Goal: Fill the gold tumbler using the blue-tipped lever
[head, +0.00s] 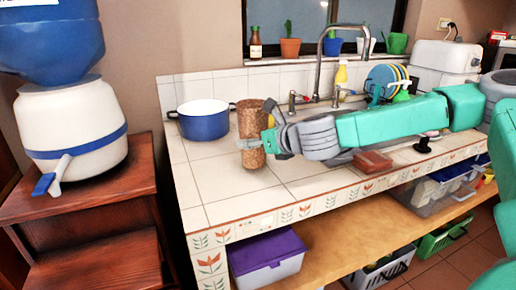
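The gold tumbler (250,121) is a tall brown-gold cup standing upright at the counter's left part, right of a blue pot. My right gripper (262,143) comes in from the right with its fingers around the tumbler, one finger crossing its front; it looks shut on it. I cannot tell whether the tumbler's base touches the tiles. The blue-tipped lever (50,179) sticks out low on the front of the white water dispenser (72,120), which carries a blue bottle. My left gripper is not in view.
The dispenser stands on a reddish wooden stand (110,195), with a narrow gap before the tiled counter (215,185). A blue pot (204,124) sits left of the tumbler. The faucet (328,60), dish rack and sink lie behind my arm. The counter's front left is clear.

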